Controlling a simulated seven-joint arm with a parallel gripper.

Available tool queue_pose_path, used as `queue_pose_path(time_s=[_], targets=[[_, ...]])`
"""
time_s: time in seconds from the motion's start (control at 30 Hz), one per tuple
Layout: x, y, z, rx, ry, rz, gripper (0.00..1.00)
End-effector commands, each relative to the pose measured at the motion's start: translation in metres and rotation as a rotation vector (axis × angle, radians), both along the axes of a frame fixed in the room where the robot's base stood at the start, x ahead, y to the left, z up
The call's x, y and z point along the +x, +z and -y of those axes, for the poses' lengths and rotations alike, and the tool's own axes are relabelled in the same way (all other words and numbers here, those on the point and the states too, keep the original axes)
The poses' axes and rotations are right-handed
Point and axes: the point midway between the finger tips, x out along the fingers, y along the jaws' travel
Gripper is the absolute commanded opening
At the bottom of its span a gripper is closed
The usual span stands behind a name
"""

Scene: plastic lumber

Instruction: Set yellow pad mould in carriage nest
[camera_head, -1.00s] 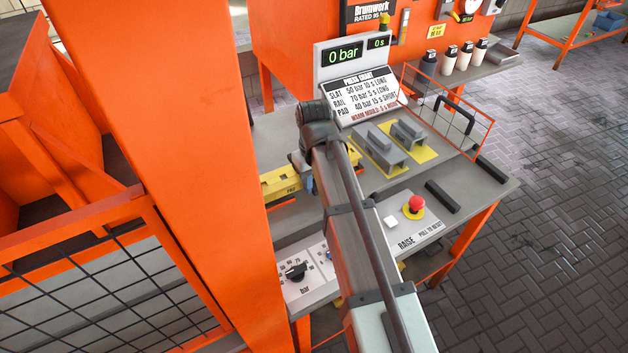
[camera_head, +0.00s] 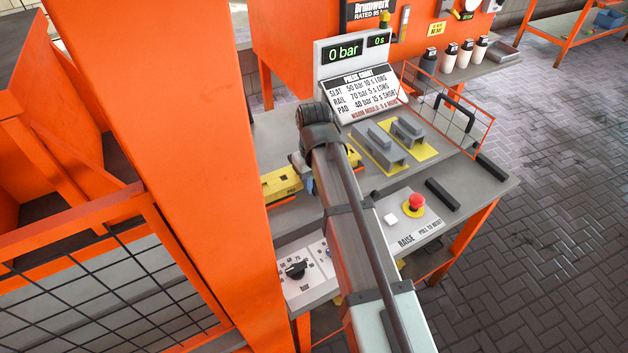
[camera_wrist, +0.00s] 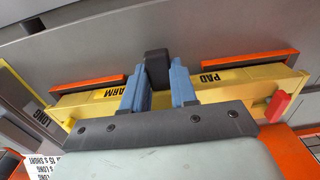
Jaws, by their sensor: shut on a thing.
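The yellow pad mould (camera_wrist: 225,84) spans the wrist view, marked PAD at right and WARM at left. A red tab (camera_wrist: 277,106) is at its right end. My gripper (camera_wrist: 159,85) has its blue fingers shut on the mould, around a dark block at its middle. Orange strips (camera_wrist: 250,58) of what looks like the carriage nest run along the mould's far edge and at its near right. I cannot tell whether the mould rests fully down. In the head view, the mould (camera_head: 281,184) shows left of my arm, partly hidden by the orange post.
Two grey moulds on yellow plates (camera_head: 408,138) lie right of my arm. A wire guard (camera_head: 470,115), a red stop button (camera_head: 416,202) and a pressure dial (camera_head: 296,269) are around the bench. The display (camera_head: 343,54) reads 0 bar. A large orange post (camera_head: 170,150) stands close at left.

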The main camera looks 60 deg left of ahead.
Motion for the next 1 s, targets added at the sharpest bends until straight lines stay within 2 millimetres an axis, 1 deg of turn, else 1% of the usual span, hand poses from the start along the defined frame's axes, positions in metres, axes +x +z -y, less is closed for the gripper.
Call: queue_pose_path(time_s=[0.37, 1.0], targets=[[0.0, 0.0004, -0.0004, 0.002, 0.0, 0.0, 0.0], [0.0, -0.0079, -0.0002, 0.001, 0.0, 0.0, 0.0]])
